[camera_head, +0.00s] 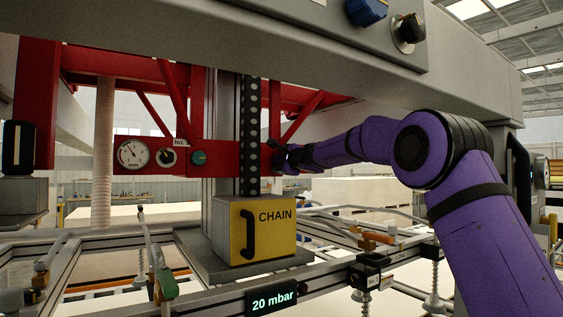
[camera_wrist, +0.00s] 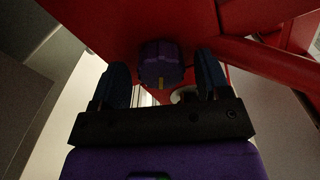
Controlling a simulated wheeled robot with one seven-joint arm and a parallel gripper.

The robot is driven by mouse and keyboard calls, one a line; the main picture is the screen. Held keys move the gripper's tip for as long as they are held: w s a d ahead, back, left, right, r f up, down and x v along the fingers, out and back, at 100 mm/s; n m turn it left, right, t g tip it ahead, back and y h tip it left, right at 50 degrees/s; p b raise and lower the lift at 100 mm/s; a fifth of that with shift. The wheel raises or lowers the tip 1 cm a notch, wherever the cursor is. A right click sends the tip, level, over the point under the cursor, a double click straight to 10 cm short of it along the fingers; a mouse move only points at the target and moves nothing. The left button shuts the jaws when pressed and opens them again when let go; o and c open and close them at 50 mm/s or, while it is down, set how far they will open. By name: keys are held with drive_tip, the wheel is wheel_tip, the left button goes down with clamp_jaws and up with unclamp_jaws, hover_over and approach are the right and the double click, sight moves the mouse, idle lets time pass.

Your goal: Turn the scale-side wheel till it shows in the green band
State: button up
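My gripper (camera_head: 281,158) is at the red beam, right of the chain column, in the head view. In the wrist view my gripper (camera_wrist: 161,66) has its two dark blue fingers apart. A dark purple ribbed wheel (camera_wrist: 160,58) with a yellow mark at its lower edge sits on a red face between them. A gap shows on each side of the wheel, so neither finger seems to touch it. In the head view the arm hides this wheel. I see no green band, and cannot tell from a label whether this is the scale-side wheel.
A round gauge (camera_head: 132,153), a black selector (camera_head: 168,156) and a teal knob (camera_head: 199,158) are on the red beam at left. A yellow CHAIN box (camera_head: 262,229) stands below my gripper. A display (camera_head: 272,301) reads 20 mbar. A red brace (camera_wrist: 270,62) runs close by my right finger.

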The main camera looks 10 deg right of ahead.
drive_tip(key=shift+s, duration=0.1)
drive_tip(key=v, duration=1)
drive_tip(key=shift+s, duration=0.3)
drive_tip(key=shift+d, duration=0.1)
